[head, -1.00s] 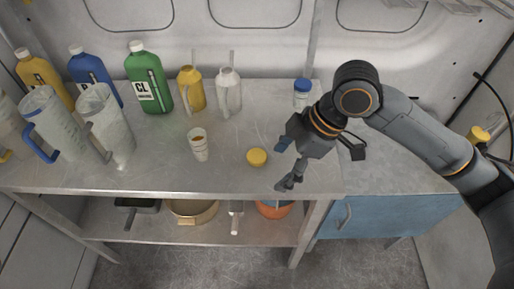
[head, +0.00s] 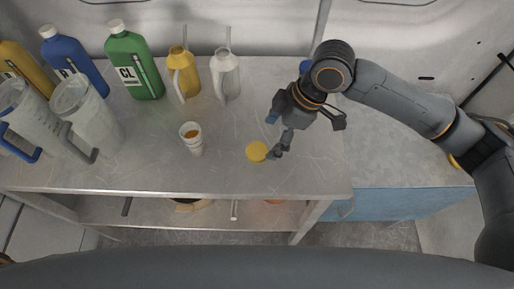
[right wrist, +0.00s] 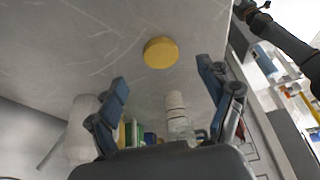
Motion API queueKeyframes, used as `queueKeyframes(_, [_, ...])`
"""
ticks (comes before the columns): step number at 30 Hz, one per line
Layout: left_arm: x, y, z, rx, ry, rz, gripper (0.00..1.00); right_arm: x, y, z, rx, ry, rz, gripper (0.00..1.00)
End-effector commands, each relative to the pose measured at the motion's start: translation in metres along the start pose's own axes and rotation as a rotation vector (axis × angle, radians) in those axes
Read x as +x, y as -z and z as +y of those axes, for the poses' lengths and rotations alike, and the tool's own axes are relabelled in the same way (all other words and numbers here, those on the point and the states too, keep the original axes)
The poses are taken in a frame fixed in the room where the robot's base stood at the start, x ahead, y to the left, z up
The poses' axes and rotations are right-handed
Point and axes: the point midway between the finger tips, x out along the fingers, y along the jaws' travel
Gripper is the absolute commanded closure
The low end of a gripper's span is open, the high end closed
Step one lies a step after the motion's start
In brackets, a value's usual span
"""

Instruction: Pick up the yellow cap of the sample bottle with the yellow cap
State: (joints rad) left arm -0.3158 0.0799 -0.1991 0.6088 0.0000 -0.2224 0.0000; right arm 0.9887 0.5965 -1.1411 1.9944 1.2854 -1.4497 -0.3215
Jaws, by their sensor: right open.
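The round yellow cap (head: 257,151) lies flat on the metal worktop (head: 222,170), apart from any bottle. The small open sample bottle (head: 193,143) with amber contents stands to its left. My right gripper (head: 275,135) is open and empty, just right of the cap with its lower finger close to the cap's right edge. I cannot tell whether they touch. In the right wrist view the cap (right wrist: 161,52) shows ahead, between the lines of the two spread fingers. My left gripper is not in view.
Green (head: 133,67) and blue (head: 75,62) bottles stand at the back left. Clear pitchers (head: 84,118) stand at left. The worktop around the cap is mostly clear.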

Motion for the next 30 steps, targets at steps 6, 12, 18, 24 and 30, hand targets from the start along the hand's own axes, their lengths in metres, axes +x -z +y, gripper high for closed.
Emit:
queueKeyframes(6, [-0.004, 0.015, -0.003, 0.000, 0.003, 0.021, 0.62, 0.015, 0.002, -0.001, 0.000, 0.002, 0.000, 0.20])
queueKeyframes(12, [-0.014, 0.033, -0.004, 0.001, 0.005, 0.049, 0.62, 0.046, 0.005, -0.003, 0.002, 0.003, -0.001, 0.20])
queueKeyframes(18, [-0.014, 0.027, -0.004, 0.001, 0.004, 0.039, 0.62, 0.060, 0.004, -0.002, 0.000, 0.000, -0.001, 0.20])
queueKeyframes(24, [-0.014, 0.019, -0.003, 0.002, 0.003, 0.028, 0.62, 0.060, 0.004, -0.002, -0.001, -0.001, 0.000, 0.24])
queueKeyframes(30, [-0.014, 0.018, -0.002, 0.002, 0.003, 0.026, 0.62, 0.059, 0.004, -0.002, -0.001, -0.001, 0.000, 0.59])
